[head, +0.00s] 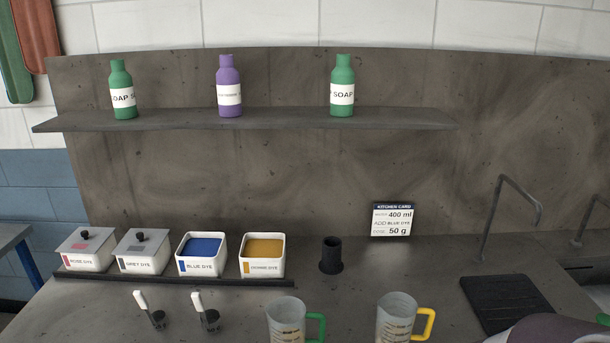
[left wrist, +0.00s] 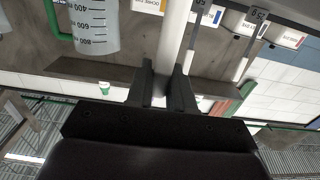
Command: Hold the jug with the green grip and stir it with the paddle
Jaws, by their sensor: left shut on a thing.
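The clear jug with the green grip (head: 284,320) stands at the bottom centre of the head view, cut off by the lower edge; its green grip (head: 317,326) points right. It also shows at the upper left of the upside-down left wrist view (left wrist: 97,28). In that view my left gripper (left wrist: 165,88) is shut on a white rod (left wrist: 174,40), which looks like the paddle's handle. The rod is beside the jug in the picture; its far end is out of view. My left gripper is outside the head view. My right gripper is in neither view.
A jug with a yellow grip (head: 396,318) stands to the right. A black hollow holder (head: 331,256) is behind. Dye boxes line a dark tray (head: 180,279); two scoops (head: 206,315) lie in front. A card (head: 392,219) stands at the back.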

